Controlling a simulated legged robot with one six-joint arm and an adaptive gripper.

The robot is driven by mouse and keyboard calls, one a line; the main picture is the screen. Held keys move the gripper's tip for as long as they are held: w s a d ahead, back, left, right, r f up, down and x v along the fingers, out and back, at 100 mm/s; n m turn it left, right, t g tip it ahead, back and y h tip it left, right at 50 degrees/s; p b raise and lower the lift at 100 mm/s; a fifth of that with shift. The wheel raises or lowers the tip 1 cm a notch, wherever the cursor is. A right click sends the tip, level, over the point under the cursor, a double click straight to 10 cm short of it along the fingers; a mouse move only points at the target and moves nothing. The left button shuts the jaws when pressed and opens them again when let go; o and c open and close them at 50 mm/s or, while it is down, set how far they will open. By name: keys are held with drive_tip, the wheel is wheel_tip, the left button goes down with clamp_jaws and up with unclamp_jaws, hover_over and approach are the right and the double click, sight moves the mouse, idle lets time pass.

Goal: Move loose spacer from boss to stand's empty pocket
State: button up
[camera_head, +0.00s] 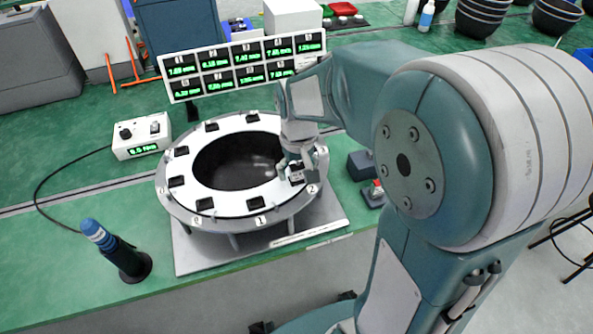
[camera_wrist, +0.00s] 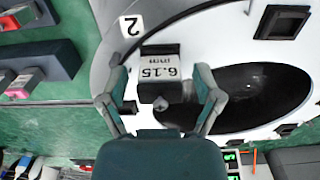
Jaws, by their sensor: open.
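A dark block-shaped spacer with a white label, reading upside down as 6.15 mm (camera_wrist: 160,68), sits on the white ring-shaped fixture (camera_head: 228,213) near the number 2. In the head view the spacer (camera_head: 297,174) is partly hidden by my gripper (camera_head: 292,163). In the wrist view my gripper (camera_wrist: 160,86) is open, with one finger on each side of the spacer. I cannot tell whether the fingers touch it. A dark square pocket or pad (camera_wrist: 283,22) on the ring lies to the right in the wrist view. I cannot tell which part is the boss.
A display board (camera_head: 242,67) stands behind the ring. A white box with a green readout (camera_head: 141,136) and an upright blue-topped black tool (camera_head: 117,250) are at left. Dark blocks (camera_head: 361,165) with a red-topped one (camera_head: 374,193) stand close to the ring's right.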

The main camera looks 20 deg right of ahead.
clamp_jaws()
drive_tip(key=shift+r, duration=0.1)
drive_tip(key=shift+r, duration=2.9)
